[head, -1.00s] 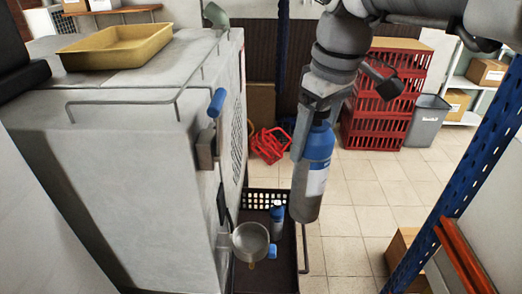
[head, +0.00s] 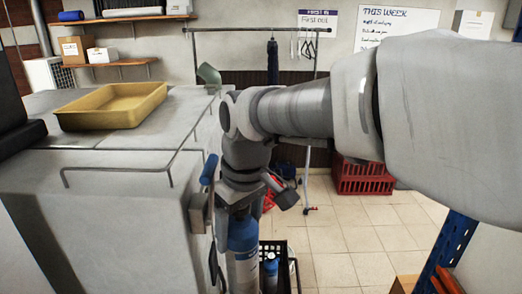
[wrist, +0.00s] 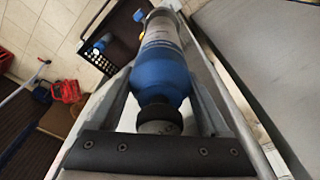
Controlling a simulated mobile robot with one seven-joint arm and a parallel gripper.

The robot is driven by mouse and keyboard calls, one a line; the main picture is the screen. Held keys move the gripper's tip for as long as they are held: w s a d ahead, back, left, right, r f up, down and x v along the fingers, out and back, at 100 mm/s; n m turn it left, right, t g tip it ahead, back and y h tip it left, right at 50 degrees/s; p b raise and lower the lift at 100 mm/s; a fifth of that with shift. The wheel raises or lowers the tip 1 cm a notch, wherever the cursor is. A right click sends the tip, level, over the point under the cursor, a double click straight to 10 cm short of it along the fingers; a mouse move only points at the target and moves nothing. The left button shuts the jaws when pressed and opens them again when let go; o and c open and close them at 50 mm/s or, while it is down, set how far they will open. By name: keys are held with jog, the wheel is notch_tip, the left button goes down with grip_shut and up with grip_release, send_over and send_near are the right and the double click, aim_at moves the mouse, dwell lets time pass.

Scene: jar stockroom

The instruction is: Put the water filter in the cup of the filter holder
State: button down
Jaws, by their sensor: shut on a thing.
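The water filter (head: 243,240), a blue and pale grey cylinder, hangs about upright below my gripper (head: 240,207). My gripper is shut on its dark neck, which shows between the fingers in the wrist view, with the blue shoulder (wrist: 162,75) beyond. The cup of the filter holder (wrist: 168,13) shows only as a pale rim at the filter's far end in the wrist view. In the head view the cup is hidden behind the filter or below the frame. I cannot tell whether the filter's lower end is inside the cup or just above it.
A grey cabinet (head: 110,215) with a rail and a yellow tray (head: 112,105) stands close left. A black crate (wrist: 113,32) holding a smaller blue-topped bottle (head: 271,272) is beside the filter. Red crates (head: 362,178) stand farther back. The tiled floor to the right is mostly clear.

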jog(key=shift+a+f, duration=0.15)
jog(key=shift+f, duration=1.85)
jog(key=shift+f, duration=0.15)
grip_release()
